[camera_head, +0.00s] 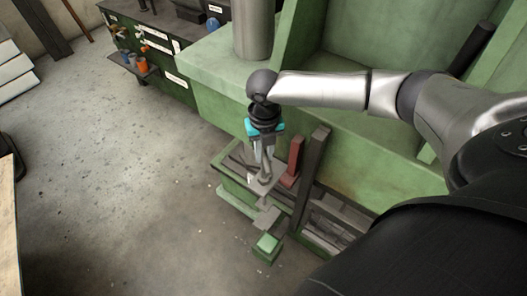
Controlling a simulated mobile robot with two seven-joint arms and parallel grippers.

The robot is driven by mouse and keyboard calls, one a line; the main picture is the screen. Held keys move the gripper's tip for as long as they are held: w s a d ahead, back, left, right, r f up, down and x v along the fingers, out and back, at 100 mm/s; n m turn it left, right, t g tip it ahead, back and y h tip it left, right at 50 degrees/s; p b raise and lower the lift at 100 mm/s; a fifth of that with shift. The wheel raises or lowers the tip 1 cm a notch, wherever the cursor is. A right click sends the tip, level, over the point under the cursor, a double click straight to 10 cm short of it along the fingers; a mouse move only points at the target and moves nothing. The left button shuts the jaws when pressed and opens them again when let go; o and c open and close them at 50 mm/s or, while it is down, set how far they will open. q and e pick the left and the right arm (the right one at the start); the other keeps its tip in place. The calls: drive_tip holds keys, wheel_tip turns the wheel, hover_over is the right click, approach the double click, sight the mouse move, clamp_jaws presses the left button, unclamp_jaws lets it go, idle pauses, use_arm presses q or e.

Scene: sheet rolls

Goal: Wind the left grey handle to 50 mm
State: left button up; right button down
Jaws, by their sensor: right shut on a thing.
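My right gripper (264,170) comes in from the right side and points down, with teal parts above its fingers. It is shut on a small grey piece (263,186) at the left end of the green machine, which looks like the left grey handle. The fingers cover part of the handle, so its exact shape and angle are hard to tell. No scale or millimetre reading can be made out. My left gripper is not in view.
The green machine (220,78) fills the centre and right. A red upright piece (295,160) and a dark post (312,165) stand close right of the gripper. A green pedal-like block (267,246) lies below. A dark workbench (150,35) is behind. Open concrete floor is at left.

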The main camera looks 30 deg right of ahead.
drive_tip(key=n+p, duration=0.1)
drive_tip(key=n, duration=0.2)
drive_tip(key=shift+n+p, duration=0.35)
drive_tip(key=shift+n, duration=2.65)
drive_tip(key=shift+c, duration=2)
unclamp_jaws()
wheel_tip(320, 180, up, 10)
drive_tip(key=p, duration=1)
